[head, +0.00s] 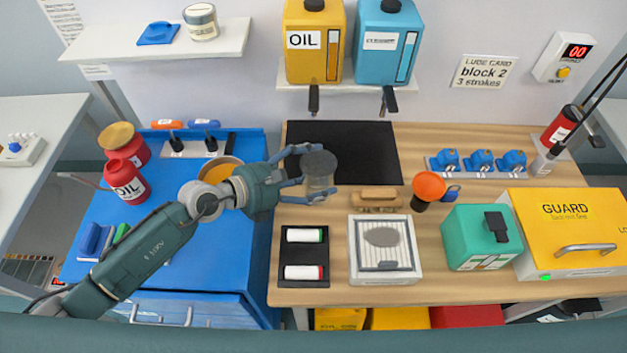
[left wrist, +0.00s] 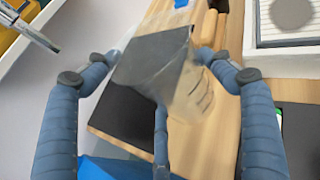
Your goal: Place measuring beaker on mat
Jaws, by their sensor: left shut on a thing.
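My right gripper is not in view.
Oil (head: 314,45) and blue (head: 386,45) dispensers hang above the mat's back edge. In front stand a wooden brush (head: 377,198), a white filter box (head: 384,250) and a black tray (head: 304,256) with two rolls. An orange funnel (head: 429,186) stands to the right. Most of the mat is bare.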

